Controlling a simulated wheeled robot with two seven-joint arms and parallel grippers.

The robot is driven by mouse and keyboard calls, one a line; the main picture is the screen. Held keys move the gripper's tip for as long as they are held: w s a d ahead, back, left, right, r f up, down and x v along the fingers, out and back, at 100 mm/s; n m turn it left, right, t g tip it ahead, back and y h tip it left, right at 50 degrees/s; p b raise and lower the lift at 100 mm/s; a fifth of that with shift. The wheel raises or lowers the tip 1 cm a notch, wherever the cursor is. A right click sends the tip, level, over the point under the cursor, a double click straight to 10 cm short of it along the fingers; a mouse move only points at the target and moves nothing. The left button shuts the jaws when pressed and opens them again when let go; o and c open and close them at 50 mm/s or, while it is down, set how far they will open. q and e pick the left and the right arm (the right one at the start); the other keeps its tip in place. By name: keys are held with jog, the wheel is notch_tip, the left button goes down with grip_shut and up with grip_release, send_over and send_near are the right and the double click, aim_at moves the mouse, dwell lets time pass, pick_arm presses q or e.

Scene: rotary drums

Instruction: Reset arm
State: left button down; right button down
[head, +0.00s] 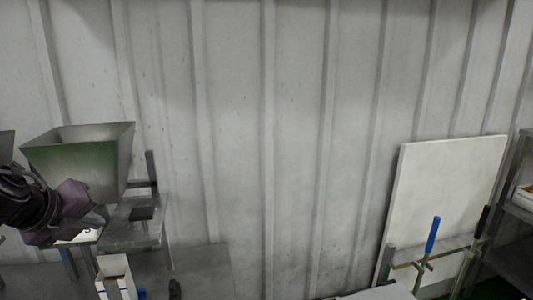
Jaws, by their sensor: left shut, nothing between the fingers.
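My left arm comes in from the left edge, and my left gripper (78,213) is in front of the green metal hopper (85,160) at the left. The gripper is shut with nothing held. It covers the lower left part of the hopper. My right gripper is not in view.
A grey metal stand (133,232) is beside the hopper, with a white box-like part (114,270) below it. A white board (445,195) leans on the corrugated wall (300,130) at the right, behind a blue-handled clamp (432,236). A shelf (515,262) stands far right.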

pick_arm(q)
jog(key=d+f+n+t, duration=0.1)
jog(key=d+f+n, duration=0.1)
jog(key=f+n, duration=0.6)
jog(key=d+f+n+t, duration=0.15)
jog(key=f+n, duration=0.25)
jog(key=f, duration=0.8)
jog(key=s+d+f+n+g, duration=0.45)
jog(key=s+f+n, duration=0.2)
jog(key=s, duration=0.35)
jog(key=s+d+f+n+g, duration=0.4)
jog(key=s+d+f+n, duration=0.2)
jog(key=s+n, duration=0.3)
notch_tip(320, 180, down, 33)
jog(key=s+m+g+b, duration=0.1)
jog(key=s+m+b, duration=0.1)
jog(key=b, duration=0.2)
jog(key=s+a+f+g+y+b, duration=0.1)
jog(key=s+a+f, duration=0.3)
jog(key=s+f, duration=1.6)
jog(key=shift+s+f+g+b, duration=0.15)
jog(key=shift+f+g+b, duration=0.15)
jog(key=shift+f+b, duration=0.45)
